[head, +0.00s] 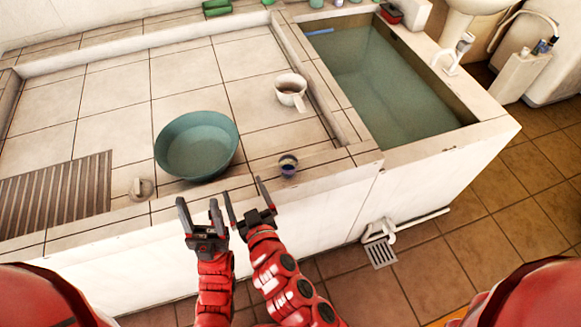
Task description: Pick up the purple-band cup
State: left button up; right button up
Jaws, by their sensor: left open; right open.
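The small cup with a dark purple band (288,167) stands on the tiled ledge near its front edge, right of a teal basin. My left gripper (198,208) is open and empty, in front of the teal basin and well left of the cup. My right gripper (245,196) is open and empty, just left of and nearer than the cup, with its right fingertip closest to it. Neither gripper appears to touch the cup.
The teal basin (197,146) sits behind my grippers. A white dipper with a handle (291,90) stands farther back. A water-filled tank (375,75) is at the right, a metal grate (60,192) at the left. Tiles between the basin and dipper are clear.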

jog(key=s+d+m+g+h, duration=0.2)
jog(key=s+d+m+h, duration=0.2)
jog(key=d+m+h, duration=0.4)
jog(key=n+b, duration=0.1)
jog(key=b, duration=0.6)
send_near(288, 174)
jog(key=w+d+f, duration=0.1)
jog(key=w+f, duration=0.1)
jog(key=shift+y, duration=0.4)
jog(key=w, duration=0.1)
jog(key=w+p, duration=0.2)
jog(key=w, duration=0.1)
jog(key=shift+w+d+f, duration=0.1)
jog(key=shift+d+f, duration=0.1)
jog(key=shift+f, duration=0.1)
jog(key=p+x, duration=0.1)
jog(key=x, duration=0.1)
jog(key=p+x, duration=0.1)
jog(key=x, duration=0.2)
jog(key=shift+a+r, duration=0.1)
jog(key=shift+a, duration=0.15)
jog(key=shift+w+f, duration=0.4)
jog(key=shift+w, duration=0.05)
grip_shut()
jog(key=shift+r, duration=0.15)
